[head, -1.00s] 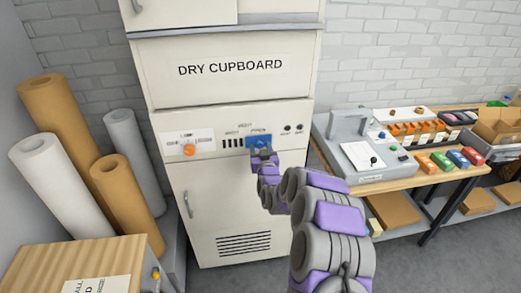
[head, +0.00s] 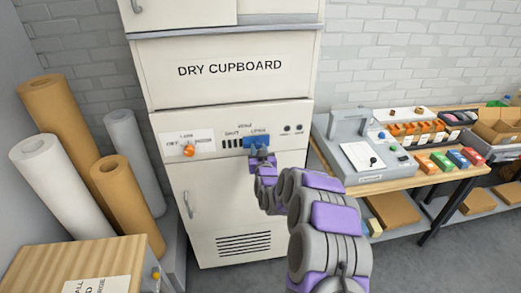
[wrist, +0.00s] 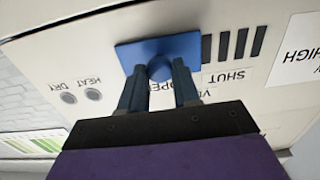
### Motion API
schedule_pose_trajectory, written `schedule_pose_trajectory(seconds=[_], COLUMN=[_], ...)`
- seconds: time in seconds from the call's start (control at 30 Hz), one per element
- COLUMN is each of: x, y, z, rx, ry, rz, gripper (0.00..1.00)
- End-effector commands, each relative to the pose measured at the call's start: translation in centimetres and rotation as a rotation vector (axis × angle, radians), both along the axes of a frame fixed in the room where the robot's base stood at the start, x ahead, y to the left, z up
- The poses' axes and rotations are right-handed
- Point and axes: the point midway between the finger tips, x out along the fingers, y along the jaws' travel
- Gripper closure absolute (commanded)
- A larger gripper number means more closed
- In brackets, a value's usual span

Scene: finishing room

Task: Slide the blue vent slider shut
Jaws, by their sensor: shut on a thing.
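The blue vent slider (head: 257,141) is a flat plate with a round knob on the cream control panel. It sits beside the dark vent slots (head: 232,143), at the side labelled OPEN. Several slots to its left show uncovered, by the SHUT label. My gripper (head: 261,156) is at the slider's lower edge. In the wrist view, which looks upside down, the slider (wrist: 158,50) has its knob between my two fingers (wrist: 160,82). My gripper is shut on that knob. The fingers hide part of the OPEN label.
The cupboard door (head: 235,205) is below. Paper rolls (head: 60,180) stand at left. A workbench (head: 420,185) with tools and blocks stands at right.

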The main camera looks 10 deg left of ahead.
Motion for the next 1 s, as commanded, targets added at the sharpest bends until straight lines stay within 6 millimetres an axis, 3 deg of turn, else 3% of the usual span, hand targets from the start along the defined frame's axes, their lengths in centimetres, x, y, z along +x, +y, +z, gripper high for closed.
schedule_pose_trajectory(seconds=[0.2,0.33,0.47,0.77,0.8,1.0], x=[-1.7,-2.4,-2.7,-2.9,-2.9,-2.8], y=[5.8,8.2,9.3,9.6,9.5,9.5], z=[0.0,-0.2,-0.2,-0.2,-0.2,-0.1], rx=[-0.005,-0.006,-0.004,-0.004,-0.004,-0.003], ry=[0.005,0.006,0.005,0.004,0.004,0.003], rz=[0.011,0.008,0.007,0.008,0.008,0.006], gripper=[1.00,1.00,1.00,1.00,0.66,0.47])
